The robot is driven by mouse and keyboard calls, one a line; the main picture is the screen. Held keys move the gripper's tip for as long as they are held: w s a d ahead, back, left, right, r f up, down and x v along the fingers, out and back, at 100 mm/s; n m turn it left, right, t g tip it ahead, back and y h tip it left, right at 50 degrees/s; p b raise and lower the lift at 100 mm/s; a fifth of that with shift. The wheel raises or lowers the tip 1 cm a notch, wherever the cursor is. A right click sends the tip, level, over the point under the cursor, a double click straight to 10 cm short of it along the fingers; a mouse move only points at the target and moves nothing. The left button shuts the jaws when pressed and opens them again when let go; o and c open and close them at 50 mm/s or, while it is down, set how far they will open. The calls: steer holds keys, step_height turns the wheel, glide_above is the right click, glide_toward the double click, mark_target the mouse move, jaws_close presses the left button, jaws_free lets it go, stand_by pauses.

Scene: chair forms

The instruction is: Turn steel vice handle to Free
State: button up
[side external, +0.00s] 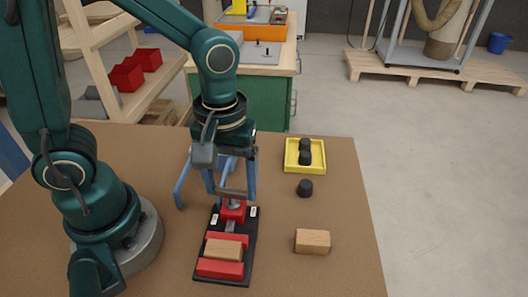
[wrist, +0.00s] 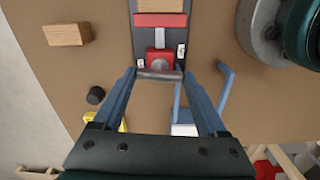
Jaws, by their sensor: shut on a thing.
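The vice has a black base (side external: 203,268) on the brown table, with red jaws (side external: 220,269) and a wooden block (side external: 223,249) between them. A red block (wrist: 160,57) sits at its far end. The steel vice handle (wrist: 160,75) is a short bar lying crosswise by this red block, also visible in the side view (side external: 237,194). My gripper (side external: 235,196) points down over that end, shut on the handle, with a blue finger at each end of the bar in the wrist view (wrist: 159,77). White labels (side external: 254,212) flank the red block; their text is too small to read.
A loose wooden block (side external: 312,241) lies right of the vice. A black knob (side external: 305,187) stands near a yellow tray (side external: 290,168) holding dark pieces. A blue bent bar (side external: 181,187) shows just left of my gripper. The table's right front is clear.

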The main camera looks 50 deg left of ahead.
steer(key=m, duration=0.3)
steer(key=shift+m, duration=0.4)
steer(key=m, duration=0.4)
steer(key=shift+m, duration=0.3)
steer(key=m, duration=0.4)
steer(key=shift+m, duration=2.1)
steer(key=o, duration=1.3)
steer(key=shift+r, duration=0.1)
